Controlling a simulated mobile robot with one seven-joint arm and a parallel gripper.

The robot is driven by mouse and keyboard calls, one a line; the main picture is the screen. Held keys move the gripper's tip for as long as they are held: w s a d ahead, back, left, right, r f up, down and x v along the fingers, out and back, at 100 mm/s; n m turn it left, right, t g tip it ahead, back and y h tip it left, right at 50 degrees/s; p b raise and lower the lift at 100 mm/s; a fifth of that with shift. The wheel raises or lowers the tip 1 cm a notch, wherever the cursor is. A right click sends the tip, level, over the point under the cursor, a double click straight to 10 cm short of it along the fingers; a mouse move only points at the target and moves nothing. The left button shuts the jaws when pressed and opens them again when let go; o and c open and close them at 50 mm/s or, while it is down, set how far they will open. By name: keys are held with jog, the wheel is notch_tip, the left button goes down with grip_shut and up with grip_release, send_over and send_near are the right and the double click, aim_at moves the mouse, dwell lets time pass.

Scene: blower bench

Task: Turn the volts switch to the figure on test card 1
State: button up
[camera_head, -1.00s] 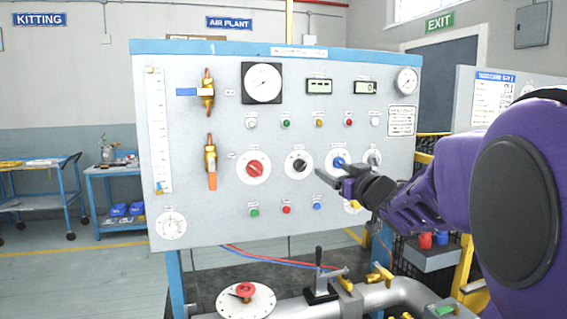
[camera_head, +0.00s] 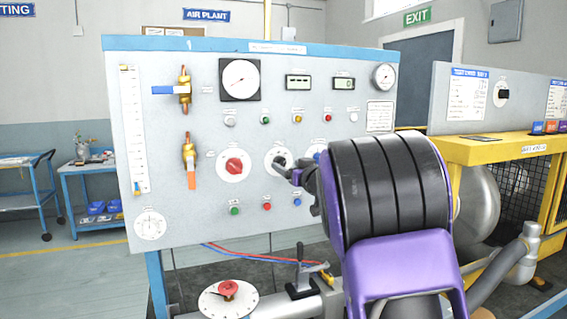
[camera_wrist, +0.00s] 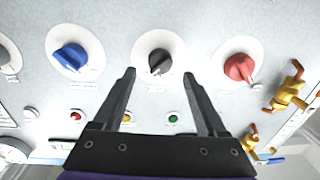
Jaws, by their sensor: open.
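The panel has a red knob (camera_head: 235,166), a black knob (camera_head: 279,161) and a blue knob (camera_head: 317,156), each on a white dial. I cannot read which is the volts switch. My gripper (camera_head: 290,172) is at the black knob in the head view. In the wrist view my gripper (camera_wrist: 160,78) is open and empty, its fingertips on either side just short of the black knob (camera_wrist: 160,62); contact does not show. The blue knob (camera_wrist: 70,58) is left and the red knob (camera_wrist: 239,68) right there. A sheet with a blue header (camera_head: 468,95) hangs at right, its figures unreadable.
Push buttons and small lamps dot the panel (camera_head: 215,130). Brass valves (camera_head: 190,152) are left of the knobs. A yellow frame (camera_head: 480,150) is at right. My arm hides the panel's lower right.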

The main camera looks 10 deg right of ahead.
aim_at(283, 163)
jog(key=shift+x, duration=1.7)
grip_shut()
